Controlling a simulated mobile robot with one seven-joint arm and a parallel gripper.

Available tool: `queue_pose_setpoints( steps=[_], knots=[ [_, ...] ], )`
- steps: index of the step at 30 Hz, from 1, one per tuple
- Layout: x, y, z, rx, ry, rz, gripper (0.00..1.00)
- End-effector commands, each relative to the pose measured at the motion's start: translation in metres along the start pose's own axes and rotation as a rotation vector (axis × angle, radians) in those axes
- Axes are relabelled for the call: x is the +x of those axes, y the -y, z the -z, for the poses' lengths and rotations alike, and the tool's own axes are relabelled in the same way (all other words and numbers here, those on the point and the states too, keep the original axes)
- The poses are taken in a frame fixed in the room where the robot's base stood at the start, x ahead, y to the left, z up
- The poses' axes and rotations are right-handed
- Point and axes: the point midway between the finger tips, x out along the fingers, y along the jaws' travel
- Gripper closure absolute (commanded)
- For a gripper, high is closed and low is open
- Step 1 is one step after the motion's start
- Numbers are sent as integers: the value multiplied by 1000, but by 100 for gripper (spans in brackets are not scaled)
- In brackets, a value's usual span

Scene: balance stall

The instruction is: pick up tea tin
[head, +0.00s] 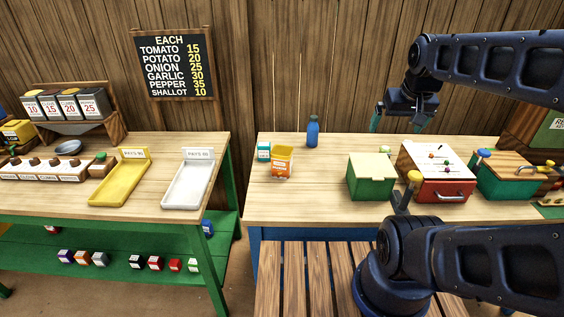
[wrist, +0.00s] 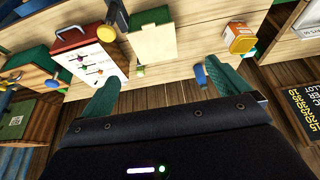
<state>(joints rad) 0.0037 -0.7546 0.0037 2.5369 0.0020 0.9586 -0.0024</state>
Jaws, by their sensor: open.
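My gripper (head: 402,122) is open and empty, above the back edge of the right table; its green fingers also frame the lower part of the wrist view (wrist: 162,72). No thing is clearly readable as the tea tin. A small teal tin-like box with a white label (head: 264,151) stands at the left of the right table, left of my gripper. An orange open-topped carton (head: 283,163) stands beside it and also shows in the wrist view (wrist: 240,40). A small pale green item (head: 385,149) stands below my gripper, behind the green box (head: 371,180).
A blue bottle (head: 312,131) stands near the back edge. A red box with a handle (head: 438,182) and a teal box (head: 504,180) fill the right side. The table's middle is clear. Yellow (head: 108,196) and white (head: 178,192) trays lie on the left table.

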Motion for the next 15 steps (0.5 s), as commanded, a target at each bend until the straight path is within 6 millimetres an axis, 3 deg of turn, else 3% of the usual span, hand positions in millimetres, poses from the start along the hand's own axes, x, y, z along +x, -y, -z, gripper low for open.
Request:
queue_pose_setpoints(
  steps=[8,15],
  knots=[
    [8,4,10,-80,68,-14,0],
    [31,14,35,-280,226,-60,0]
  ],
)
